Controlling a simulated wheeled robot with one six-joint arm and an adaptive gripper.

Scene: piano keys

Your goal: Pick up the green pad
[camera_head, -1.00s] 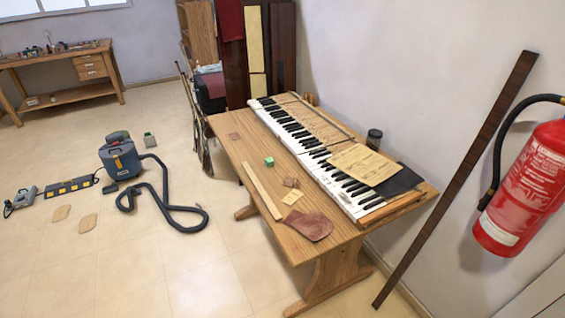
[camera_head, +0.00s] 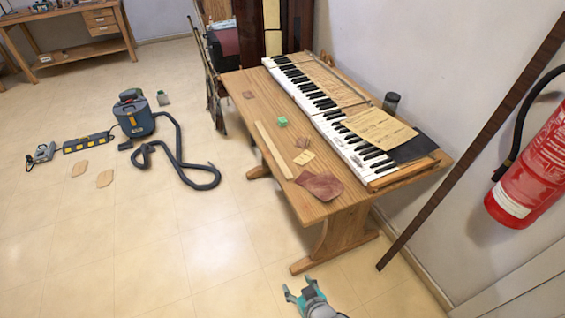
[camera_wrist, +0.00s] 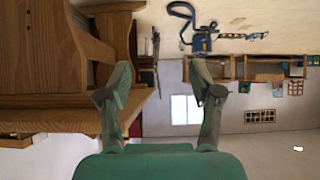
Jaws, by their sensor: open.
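The green pad (camera_head: 282,121) is a small green block on the wooden table (camera_head: 240,88), near the middle of the tabletop, left of the piano keyboard. My gripper (camera_head: 299,288) is at the bottom of the head view, in front of the table's near end and well away from the pad. Its fingers are spread apart with nothing between them, as the wrist view also shows (camera_wrist: 161,93). The wrist view is upside down, with the table's wooden underside (camera_wrist: 40,50) at left. The pad does not show there.
A piano keyboard (camera_head: 300,88) lies along the table's right side, with a paper sheet (camera_head: 378,129) on it. A wooden strip (camera_head: 272,150) and a reddish cloth (camera_head: 320,186) lie near the pad. A dark plank (camera_head: 480,135) leans on the wall near a fire extinguisher (camera_head: 535,170).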

